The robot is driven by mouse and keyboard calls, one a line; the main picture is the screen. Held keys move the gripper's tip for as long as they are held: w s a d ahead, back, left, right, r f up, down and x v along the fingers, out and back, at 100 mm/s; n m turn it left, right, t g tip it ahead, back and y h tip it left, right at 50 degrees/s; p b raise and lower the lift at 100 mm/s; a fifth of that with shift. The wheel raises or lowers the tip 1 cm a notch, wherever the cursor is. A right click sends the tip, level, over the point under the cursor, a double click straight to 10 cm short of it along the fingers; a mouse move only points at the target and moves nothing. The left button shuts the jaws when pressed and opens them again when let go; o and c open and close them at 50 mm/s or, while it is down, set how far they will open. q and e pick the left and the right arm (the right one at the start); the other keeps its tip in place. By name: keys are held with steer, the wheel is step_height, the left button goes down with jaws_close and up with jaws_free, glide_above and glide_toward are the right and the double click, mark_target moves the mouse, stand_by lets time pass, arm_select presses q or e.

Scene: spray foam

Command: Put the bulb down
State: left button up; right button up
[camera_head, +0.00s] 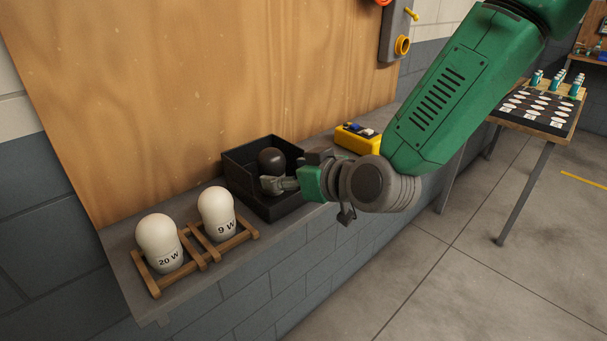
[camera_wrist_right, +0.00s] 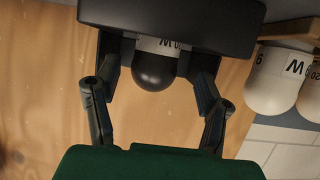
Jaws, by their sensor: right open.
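A dark bulb (camera_head: 271,160) stands in a black open-topped box (camera_head: 237,178) on the ledge. In the right wrist view the dark bulb (camera_wrist_right: 154,72) has a white printed band, partly hidden by the box wall (camera_wrist_right: 200,22). My right gripper (camera_head: 288,176) reaches over the box, its fingers spread. In the right wrist view its fingers (camera_wrist_right: 154,85) are on either side of the dark bulb, with visible gaps. My left gripper is not in view.
A white 20 W bulb (camera_head: 158,240) and a white 9 W bulb (camera_head: 217,212) stand in a wooden rack (camera_head: 207,250) left of the box. A yellow case (camera_head: 357,141) sits behind my right arm. A wooden panel (camera_head: 190,80) rises behind the ledge.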

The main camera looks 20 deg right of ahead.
steer(key=v, duration=0.5)
steer(key=shift+w+d, duration=0.1)
steer(key=shift+d, duration=0.05)
steer(key=s+d+f+m+g+h, duration=0.1)
steer(key=s+f+g, duration=0.25)
steer(key=f, duration=0.55)
steer(key=s+d+f+m+g+h, duration=0.1)
steer(key=s+d+f+g, duration=0.1)
steer(key=s+f, duration=0.5)
steer(key=s+d+f+g+h, duration=0.1)
steer(key=s+d+f+g, duration=0.1)
steer(key=s+f, duration=0.7)
steer(key=s+d+f+m+g+h, duration=0.1)
steer(key=s+d+f+g, duration=0.2)
steer(key=s+f, duration=0.5)
steer(key=shift+s+f+g+h, duration=0.3)
steer(key=shift+s+f+g, duration=0.1)
steer(key=shift+f+g, duration=0.4)
steer(key=shift+d+r, duration=0.1)
